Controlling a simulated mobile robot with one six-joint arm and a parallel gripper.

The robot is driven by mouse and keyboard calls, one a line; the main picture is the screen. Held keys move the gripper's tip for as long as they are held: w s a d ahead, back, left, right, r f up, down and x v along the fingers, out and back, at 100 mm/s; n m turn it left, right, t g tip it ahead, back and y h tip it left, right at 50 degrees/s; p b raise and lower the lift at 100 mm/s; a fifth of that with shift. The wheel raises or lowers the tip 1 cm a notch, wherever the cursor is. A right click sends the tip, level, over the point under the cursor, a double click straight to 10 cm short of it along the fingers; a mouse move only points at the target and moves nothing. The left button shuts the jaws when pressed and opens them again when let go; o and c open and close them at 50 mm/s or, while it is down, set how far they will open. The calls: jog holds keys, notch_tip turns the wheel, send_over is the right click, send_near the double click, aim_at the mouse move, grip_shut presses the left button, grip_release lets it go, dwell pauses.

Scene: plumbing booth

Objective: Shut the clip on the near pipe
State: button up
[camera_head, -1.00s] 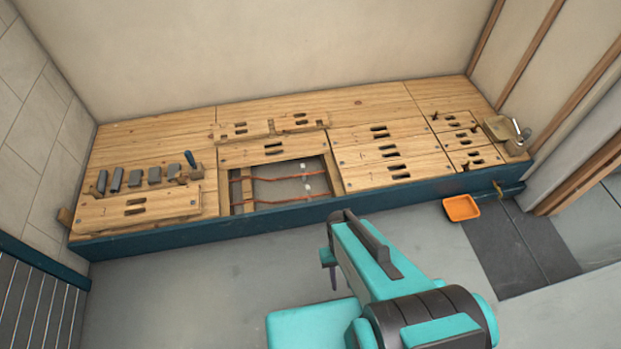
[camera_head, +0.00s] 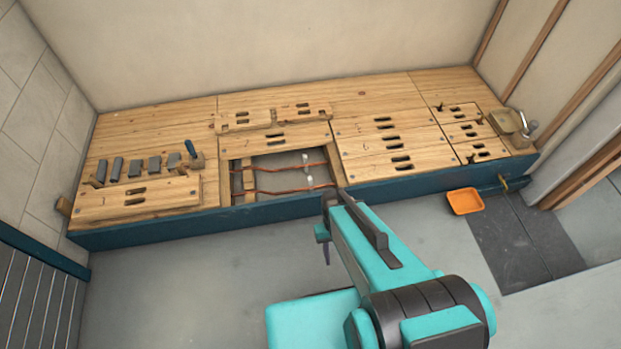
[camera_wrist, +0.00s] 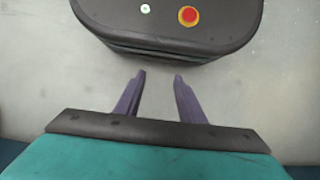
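Two copper pipes run across the opening in the wooden deck in the head view: the near pipe (camera_head: 275,192) and the far pipe (camera_head: 275,169). A small white clip (camera_head: 309,182) is at the near pipe, right of the opening's middle. Another white clip (camera_head: 305,158) is at the far pipe. Both are too small to tell open from shut. My gripper (camera_wrist: 160,75) is open and empty in the wrist view, its two purple fingers apart above grey floor. In the head view, it points down in front of the bench, apart from the pipes and clips.
A lifted board (camera_head: 138,198) and several grey pieces lie at the deck's left. The dark blue bench front (camera_head: 150,234) lies between floor and opening. An orange tray (camera_head: 465,201) is on the floor at right.

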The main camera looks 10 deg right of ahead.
jog(key=w+f+t+b, duration=0.1)
jog(key=w+f+b, duration=0.45)
jog(key=w, duration=0.75)
jog(key=t+b, duration=0.4)
jog(key=b, duration=0.8)
send_over(310, 178)
jog(key=shift+w+f, duration=0.1)
jog(key=shift+f, duration=0.05)
notch_tip(310, 178, down, 14)
jog(key=b, duration=0.3)
jog(key=shift+c, duration=0.2)
grip_shut()
